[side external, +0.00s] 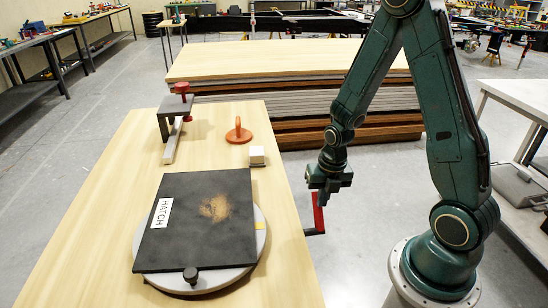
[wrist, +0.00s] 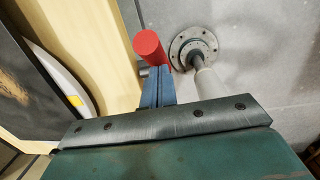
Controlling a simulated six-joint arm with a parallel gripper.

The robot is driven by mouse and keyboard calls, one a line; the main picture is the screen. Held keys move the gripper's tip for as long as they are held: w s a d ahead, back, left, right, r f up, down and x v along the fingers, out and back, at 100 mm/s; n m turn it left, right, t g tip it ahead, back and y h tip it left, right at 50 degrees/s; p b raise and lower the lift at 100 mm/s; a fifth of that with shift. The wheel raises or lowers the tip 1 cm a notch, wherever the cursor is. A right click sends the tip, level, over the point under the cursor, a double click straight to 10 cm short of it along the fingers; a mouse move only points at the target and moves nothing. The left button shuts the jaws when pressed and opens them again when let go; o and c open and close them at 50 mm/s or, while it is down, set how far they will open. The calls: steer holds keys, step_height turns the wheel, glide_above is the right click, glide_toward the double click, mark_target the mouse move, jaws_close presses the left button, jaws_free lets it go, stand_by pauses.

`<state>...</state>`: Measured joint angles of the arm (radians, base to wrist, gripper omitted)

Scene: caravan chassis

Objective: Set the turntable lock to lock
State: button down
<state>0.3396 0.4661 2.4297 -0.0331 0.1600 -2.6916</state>
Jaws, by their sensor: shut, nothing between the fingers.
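A red lever (side external: 318,214), which looks like the turntable lock, stands at the right edge of the wooden table. Its red cylindrical end (wrist: 150,47) shows just beyond my fingertips in the wrist view. My gripper (side external: 323,198) is at the lever's upper end in the side view, its fingers (wrist: 158,76) shut and empty. I cannot tell whether they touch the lever. The grey round turntable (side external: 262,232) carries a tilted black panel marked HATCH (side external: 190,245) and a yellow mark. No lock or unlock marking is readable.
Stacked boards (side external: 290,65) lie behind. A bolted round flange (wrist: 193,49) shows beside the lever.

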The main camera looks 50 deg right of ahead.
mark_target(314, 200)
steer(key=shift+d, duration=0.1)
steer(key=shift+w+d+f+g+y, duration=0.4)
steer(key=shift+w+d+g+y, duration=0.2)
steer(key=shift+w+g+y, duration=0.15)
steer(key=shift+w+d+f+g+y, duration=0.4)
steer(key=shift+d+f+g+y, duration=0.1)
steer(key=shift+g+y, duration=0.25)
steer(key=shift+w+d+f+g+y, duration=0.25)
steer(key=shift+f+g+y, duration=0.05)
steer(key=shift+g+y, duration=0.3)
steer(key=shift+w+d+f+g+y, duration=0.2)
steer(key=shift+f+g+y, duration=0.05)
steer(key=shift+g+y, duration=0.3)
step_height(314, 200, down, 7)
steer(key=w+d+g+y, duration=0.1)
steer(key=w+d, duration=0.1)
steer(key=shift+g+y, duration=0.35)
steer(key=shift+r, duration=0.15)
